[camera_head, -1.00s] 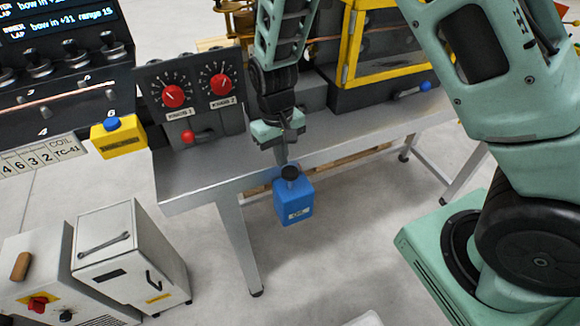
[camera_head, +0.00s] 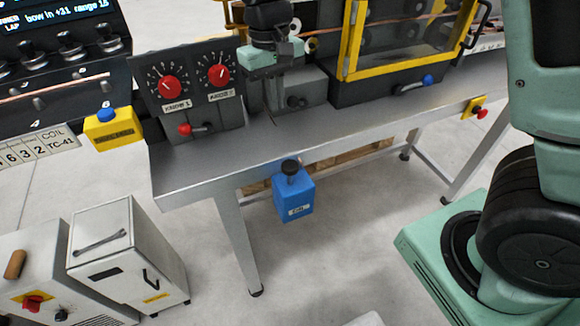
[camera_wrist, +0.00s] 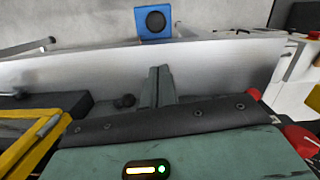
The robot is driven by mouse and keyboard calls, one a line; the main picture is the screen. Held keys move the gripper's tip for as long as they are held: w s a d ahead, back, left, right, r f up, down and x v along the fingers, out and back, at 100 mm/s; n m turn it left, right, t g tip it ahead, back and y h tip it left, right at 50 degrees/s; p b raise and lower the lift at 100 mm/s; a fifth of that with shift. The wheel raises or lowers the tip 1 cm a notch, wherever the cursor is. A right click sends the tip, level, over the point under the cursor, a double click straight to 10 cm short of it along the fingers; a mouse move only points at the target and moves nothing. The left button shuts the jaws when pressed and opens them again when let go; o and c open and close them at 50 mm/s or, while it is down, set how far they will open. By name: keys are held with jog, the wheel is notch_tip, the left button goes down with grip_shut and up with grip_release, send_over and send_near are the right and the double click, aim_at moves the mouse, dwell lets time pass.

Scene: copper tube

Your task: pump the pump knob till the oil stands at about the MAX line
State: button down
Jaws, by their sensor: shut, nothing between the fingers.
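The blue oil box (camera_head: 295,200) hangs at the front edge of the steel bench, with a pale label on its front. The black pump knob (camera_head: 290,166) stands on a short dark stem on its top. In the wrist view the knob (camera_wrist: 155,20) shows as a dark disc on the blue box (camera_wrist: 143,35). My gripper (camera_head: 273,112) is shut and empty over the bench, behind the knob and apart from it. Its closed fingers (camera_wrist: 161,72) point toward the box in the wrist view. I cannot make out an oil level or a MAX line.
A grey panel with two red dials (camera_head: 170,87) stands left of my gripper. A yellow-framed enclosure (camera_head: 400,40) stands right of it. The bench top (camera_head: 330,125) is largely clear. A red button on a yellow plate (camera_head: 474,107) is at the bench's right front edge.

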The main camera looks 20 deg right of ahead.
jog(key=shift+w+r, duration=0.2)
jog(key=shift+r, duration=1.85)
